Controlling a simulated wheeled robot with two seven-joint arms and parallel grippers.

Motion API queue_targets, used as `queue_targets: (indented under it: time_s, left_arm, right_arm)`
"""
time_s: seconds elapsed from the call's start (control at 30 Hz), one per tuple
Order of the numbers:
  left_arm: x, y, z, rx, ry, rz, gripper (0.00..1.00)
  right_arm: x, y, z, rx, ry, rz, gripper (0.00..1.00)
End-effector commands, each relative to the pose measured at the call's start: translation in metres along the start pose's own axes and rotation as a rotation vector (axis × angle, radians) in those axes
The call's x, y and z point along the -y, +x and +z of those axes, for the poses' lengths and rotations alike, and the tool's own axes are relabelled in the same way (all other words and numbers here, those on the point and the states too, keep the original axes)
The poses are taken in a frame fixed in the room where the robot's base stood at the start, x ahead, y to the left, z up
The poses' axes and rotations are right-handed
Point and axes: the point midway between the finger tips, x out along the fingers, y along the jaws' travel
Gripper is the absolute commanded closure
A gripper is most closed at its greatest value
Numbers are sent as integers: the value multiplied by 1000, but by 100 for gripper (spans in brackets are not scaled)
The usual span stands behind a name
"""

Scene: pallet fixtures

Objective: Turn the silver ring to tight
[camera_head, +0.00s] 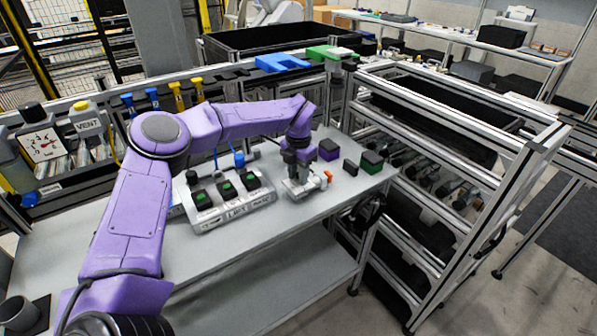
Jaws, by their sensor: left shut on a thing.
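My left gripper (297,172) points down at the right part of the grey table. It is shut on the small silver ring at the top of a silver fixture (300,190). The fingers mostly hide the ring, so its turn position cannot be read. An orange part (328,176) sits at the right side of this fixture. My right gripper is not in view.
A pallet fixture (232,212) with several black-and-green blocks stands left of the gripper. Purple (328,150), black (350,167) and green-topped (371,163) blocks lie to its right. The table front (215,258) is clear.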

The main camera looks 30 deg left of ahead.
Motion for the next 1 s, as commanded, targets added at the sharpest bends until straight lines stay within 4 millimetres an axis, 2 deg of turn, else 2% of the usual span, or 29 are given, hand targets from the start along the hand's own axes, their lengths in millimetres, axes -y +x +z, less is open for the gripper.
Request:
queue_targets:
  time_s: [0.4, 0.93, 0.97, 1.0]
  left_arm:
    - [-1, -2, 1, 4, 170, 1, 98]
    - [-1, -2, 1, 5, 193, 2, 98]
    - [-1, -2, 1, 5, 193, 2, 61]
    - [-1, -2, 1, 5, 193, 2, 48]
  right_arm:
    - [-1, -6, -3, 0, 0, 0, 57]
    - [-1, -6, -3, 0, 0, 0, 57]
    - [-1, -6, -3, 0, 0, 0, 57]
    - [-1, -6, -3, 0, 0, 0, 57]
